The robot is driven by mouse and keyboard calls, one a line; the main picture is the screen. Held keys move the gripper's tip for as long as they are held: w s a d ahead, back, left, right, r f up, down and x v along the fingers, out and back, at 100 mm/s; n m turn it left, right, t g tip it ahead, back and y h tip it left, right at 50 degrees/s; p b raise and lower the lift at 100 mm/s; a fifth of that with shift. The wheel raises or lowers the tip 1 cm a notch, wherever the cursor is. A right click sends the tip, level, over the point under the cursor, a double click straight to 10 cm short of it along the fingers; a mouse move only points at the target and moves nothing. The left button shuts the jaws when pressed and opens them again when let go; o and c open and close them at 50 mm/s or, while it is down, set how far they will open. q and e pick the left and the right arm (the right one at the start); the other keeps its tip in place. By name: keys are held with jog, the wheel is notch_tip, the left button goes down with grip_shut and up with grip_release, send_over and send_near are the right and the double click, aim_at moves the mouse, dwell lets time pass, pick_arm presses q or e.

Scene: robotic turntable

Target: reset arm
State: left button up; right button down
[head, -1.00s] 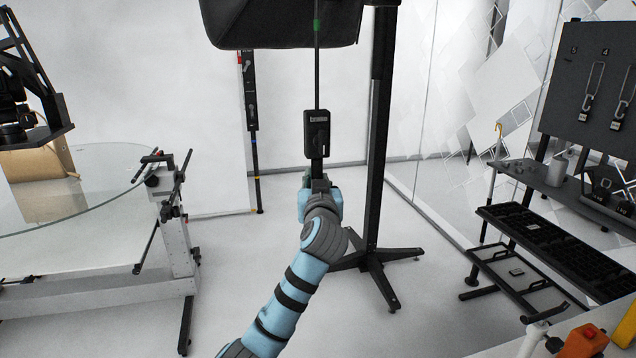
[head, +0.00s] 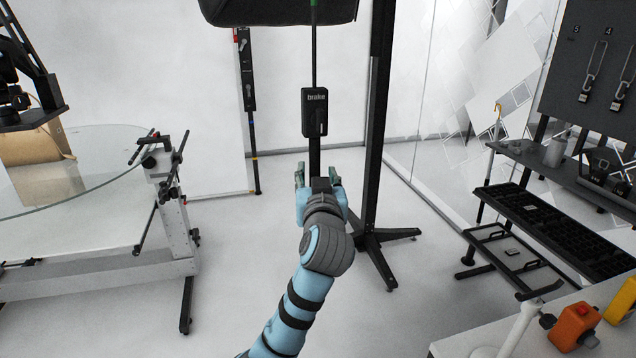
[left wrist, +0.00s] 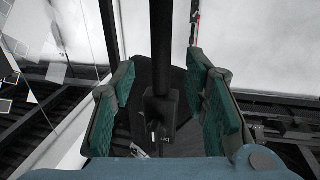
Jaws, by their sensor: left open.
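My left gripper (head: 317,174) is open in the head view, its two fingers spread to either side of a dark post below a black box labelled "brake" (head: 314,112). In the left wrist view, the teal pads of my left gripper (left wrist: 168,105) stand apart, and a dark post (left wrist: 163,45) with a black block (left wrist: 160,108) shows between them with gaps on both sides. Whether anything touches the fingers' inner sides is hidden in the head view. My right gripper is not in view.
A black stand (head: 376,130) with splayed feet rises just right of the gripper. A glass-topped table (head: 105,180) is at left. A panel (head: 600,80) and black racks (head: 555,230) stand at right. An orange box (head: 575,326) sits at lower right. Floor between is clear.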

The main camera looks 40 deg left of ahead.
pick_arm(q)
jog(key=v, duration=0.4)
jog(key=shift+s+d, duration=0.15)
jog(key=shift+d, duration=0.05)
jog(key=shift+a, duration=0.1)
